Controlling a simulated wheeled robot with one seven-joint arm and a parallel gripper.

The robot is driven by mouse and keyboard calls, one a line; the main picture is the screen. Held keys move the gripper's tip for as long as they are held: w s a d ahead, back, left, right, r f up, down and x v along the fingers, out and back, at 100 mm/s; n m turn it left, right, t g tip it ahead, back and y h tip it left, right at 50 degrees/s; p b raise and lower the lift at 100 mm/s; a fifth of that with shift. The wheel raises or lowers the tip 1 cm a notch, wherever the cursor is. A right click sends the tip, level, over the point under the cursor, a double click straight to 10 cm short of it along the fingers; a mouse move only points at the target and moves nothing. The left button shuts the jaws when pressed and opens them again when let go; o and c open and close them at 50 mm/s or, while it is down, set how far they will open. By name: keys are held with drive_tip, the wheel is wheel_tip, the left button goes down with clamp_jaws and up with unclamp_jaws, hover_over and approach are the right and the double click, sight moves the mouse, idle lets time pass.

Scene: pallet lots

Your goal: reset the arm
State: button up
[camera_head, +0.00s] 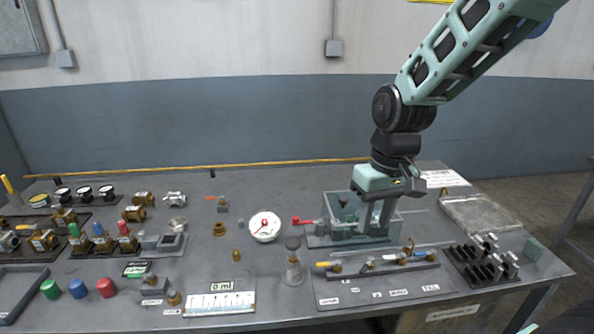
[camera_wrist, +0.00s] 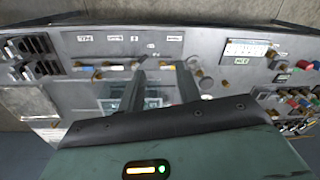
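My gripper (camera_head: 375,228) hangs from the arm, pointing down over the clear-walled bin (camera_head: 331,207) on the grey workbench (camera_head: 270,185). In the wrist view my gripper (camera_wrist: 160,72) shows two fingers standing apart, with nothing visible held between them. In the head view the fingers overlap the bin; I cannot tell how deep the tips reach. The bin's contents are partly hidden behind the fingers.
A red-handled valve (camera_head: 303,221) is left of the bin, near a white dial gauge (camera_head: 265,227). A tool board (camera_head: 385,285) lies in front. A black slotted rack (camera_head: 475,265) and a flat grey slab (camera_head: 481,213) are to the right. Free room is above the bench.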

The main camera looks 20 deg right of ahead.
drive_tip(key=s+a+n, duration=0.7)
drive_tip(key=s+a, duration=0.8)
drive_tip(key=s, duration=0.2)
drive_tip(key=shift+a+r, duration=0.25)
drive_tip(key=shift+r, duration=0.05)
idle(2.1)
